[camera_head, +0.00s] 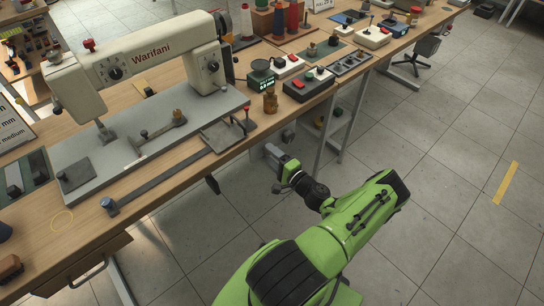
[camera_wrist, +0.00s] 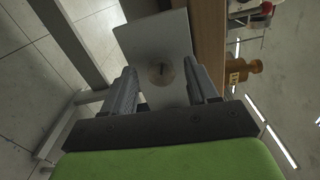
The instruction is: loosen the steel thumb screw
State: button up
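My gripper (camera_head: 279,158) hangs in front of the table's near edge in the head view. In the wrist view its two fingers (camera_wrist: 161,88) stand apart with nothing clamped between them. A grey plate (camera_wrist: 150,38) lies beyond and between the fingertips there. It bears a round steel-coloured disc (camera_wrist: 161,74) with a dark mark at its middle. I cannot tell whether this disc is the steel thumb screw. In the head view a blue-grey steel knob (camera_head: 110,206) stands at the left end of a long flat bar (camera_head: 160,178), far left of my gripper.
A sewing machine (camera_head: 150,55) stands on its grey bed on the wooden table. A brass-coloured object (camera_head: 270,101) stands near the table edge and shows in the wrist view (camera_wrist: 243,70). A control box (camera_head: 308,86) is beside it.

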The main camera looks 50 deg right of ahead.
jog(key=p+v, duration=0.2)
jog(key=v, duration=1.3)
jog(key=shift+s, duration=0.4)
jog(key=shift+a, duration=0.1)
